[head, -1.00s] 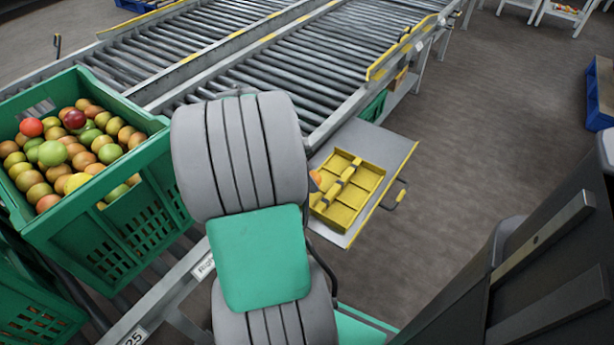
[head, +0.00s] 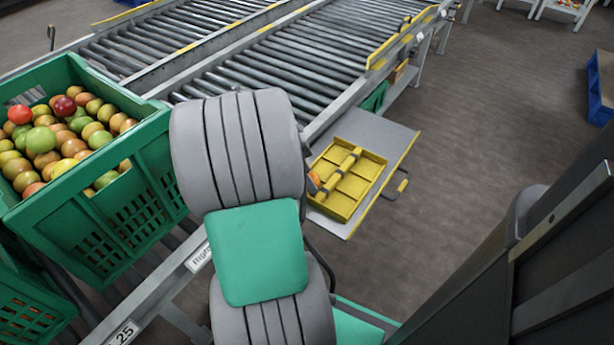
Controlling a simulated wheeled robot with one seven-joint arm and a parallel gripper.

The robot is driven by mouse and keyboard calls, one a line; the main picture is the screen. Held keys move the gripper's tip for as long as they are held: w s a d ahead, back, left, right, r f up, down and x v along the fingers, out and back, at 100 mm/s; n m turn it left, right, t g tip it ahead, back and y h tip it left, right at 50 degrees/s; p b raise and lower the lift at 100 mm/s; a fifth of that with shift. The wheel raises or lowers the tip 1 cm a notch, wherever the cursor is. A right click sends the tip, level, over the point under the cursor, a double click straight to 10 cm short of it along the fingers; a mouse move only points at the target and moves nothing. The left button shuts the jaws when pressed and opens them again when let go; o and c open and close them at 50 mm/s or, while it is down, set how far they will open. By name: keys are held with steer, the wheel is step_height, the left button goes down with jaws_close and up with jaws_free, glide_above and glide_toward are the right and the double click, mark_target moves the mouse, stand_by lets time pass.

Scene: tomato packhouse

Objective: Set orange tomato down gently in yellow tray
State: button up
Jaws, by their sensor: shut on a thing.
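The yellow tray (head: 375,170) is divided into compartments and lies on a grey side shelf right of my arm. A small patch of orange (head: 314,180), probably the orange tomato, shows at the tray's left side, right at the edge of my arm. Most of it is hidden, so I cannot tell whether it touches the tray. My gripper is hidden behind my grey and green arm links, and its fingers cannot be seen. The visible tray compartments right of the divider look empty.
A green crate (head: 125,215) full of red, green and orange tomatoes stands at the left. Roller conveyors (head: 290,75) run behind. The grey shelf (head: 385,128) has a yellow-edged right side and a handle (head: 403,185). Open floor lies to the right.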

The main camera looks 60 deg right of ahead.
steer(key=o, duration=1)
steer(key=shift+c, duration=0.4)
steer(key=shift+c, duration=1.2)
steer(key=shift+r+p, duration=2.65)
steer(key=shift+r, duration=0.85)
